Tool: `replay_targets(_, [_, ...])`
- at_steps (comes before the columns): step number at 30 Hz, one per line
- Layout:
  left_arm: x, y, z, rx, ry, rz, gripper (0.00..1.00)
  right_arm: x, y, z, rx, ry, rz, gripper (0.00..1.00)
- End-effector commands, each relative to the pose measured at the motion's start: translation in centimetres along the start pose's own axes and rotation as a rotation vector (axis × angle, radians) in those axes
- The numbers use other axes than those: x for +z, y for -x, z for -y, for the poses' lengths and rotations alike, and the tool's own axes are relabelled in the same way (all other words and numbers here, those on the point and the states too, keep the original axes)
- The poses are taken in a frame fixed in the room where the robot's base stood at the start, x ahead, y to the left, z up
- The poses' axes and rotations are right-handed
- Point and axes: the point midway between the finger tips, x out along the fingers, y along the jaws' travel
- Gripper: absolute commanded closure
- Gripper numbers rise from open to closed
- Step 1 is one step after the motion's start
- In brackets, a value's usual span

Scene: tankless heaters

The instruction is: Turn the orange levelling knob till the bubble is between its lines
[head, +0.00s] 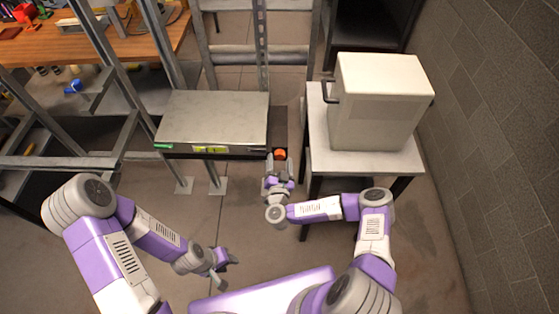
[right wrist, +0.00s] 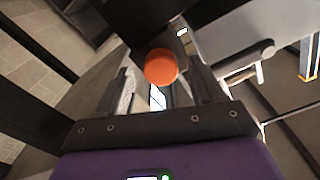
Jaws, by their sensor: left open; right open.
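The orange knob (head: 280,154) is on the dark block at the right end of a grey-topped bench plate (head: 215,118). In the right wrist view the round orange knob (right wrist: 161,66) shows between my right gripper's fingers. My right gripper (head: 279,168) is open, its fingers on either side of the knob with visible gaps. A yellow-green strip (head: 210,149), perhaps the level vial, is on the plate's front edge; bubble and lines are too small to make out. My left gripper (head: 226,262) is open and empty, low over the floor, away from the knob.
A white box (head: 378,100) with a dark handle stands on a small table (head: 390,160) close to the right of my right arm. Metal frame posts (head: 100,65) and a wooden workbench (head: 120,45) are at the left. A block wall (head: 500,120) bounds the right.

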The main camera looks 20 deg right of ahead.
Motion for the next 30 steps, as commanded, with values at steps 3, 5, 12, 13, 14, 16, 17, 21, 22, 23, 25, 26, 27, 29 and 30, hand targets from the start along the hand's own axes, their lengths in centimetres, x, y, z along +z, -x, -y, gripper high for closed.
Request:
replay_targets(3, [-0.01,-0.12,0.04,0.0,0.0,0.0,0.57,0.04,-0.87,-0.02,0.0,0.0,0.001,0.33])
replay_targets(5, [-0.01,-0.13,0.04,0.0,0.0,0.0,0.57,0.03,-1.06,0.01,-0.001,0.0,0.002,0.33])
replay_targets(12, [-0.01,-0.1,0.03,0.0,0.0,0.0,0.57,0.0,-1.11,0.06,-0.002,-0.001,0.003,0.33])
replay_targets(13, [-0.01,-0.1,0.03,0.0,0.0,0.0,0.57,0.0,-1.11,0.06,-0.002,-0.001,0.003,0.37])
replay_targets(14, [-0.01,-0.1,0.03,0.0,0.0,0.0,0.57,0.0,-1.1,0.06,-0.002,-0.001,0.003,0.42])
replay_targets(16, [-0.02,-0.1,0.03,0.0,0.0,0.0,0.57,0.01,-1.1,0.06,-0.002,-0.001,0.003,0.53])
replay_targets(17, [-0.02,-0.1,0.03,0.0,0.0,0.0,0.57,0.01,-1.09,0.06,-0.002,-0.001,0.003,0.57])
replay_targets(21, [-0.02,-0.1,0.03,0.0,0.0,0.0,0.57,0.01,-1.08,0.07,-0.002,-0.001,0.003,0.79])
replay_targets(22, [-0.02,-0.1,0.03,0.0,0.0,0.0,0.57,0.01,-1.08,0.07,-0.002,-0.001,0.003,0.83])
replay_targets(23, [-0.02,-0.1,0.03,0.0,0.0,0.0,0.57,0.01,-1.08,0.06,-0.002,-0.001,0.003,0.88])
replay_targets(25, [-0.02,-0.1,0.03,0.0,0.0,0.0,0.57,0.02,-1.08,0.07,-0.002,-0.001,0.003,0.89])
replay_targets(26, [-0.02,-0.1,0.03,0.0,0.0,0.0,0.57,0.02,-1.08,0.07,-0.002,-0.002,0.003,0.89])
replay_targets(27, [-0.02,-0.1,0.03,0.0,0.0,0.0,0.57,0.02,-1.07,0.07,-0.002,-0.005,0.003,0.89])
replay_targets(29, [-0.02,-0.1,0.03,0.0,0.0,0.0,0.57,0.02,-1.07,0.07,-0.002,-0.013,0.003,0.89])
replay_targets(30, [-0.02,-0.11,0.03,0.0,0.0,0.0,0.57,0.02,-1.07,0.08,-0.002,-0.02,0.003,0.89])
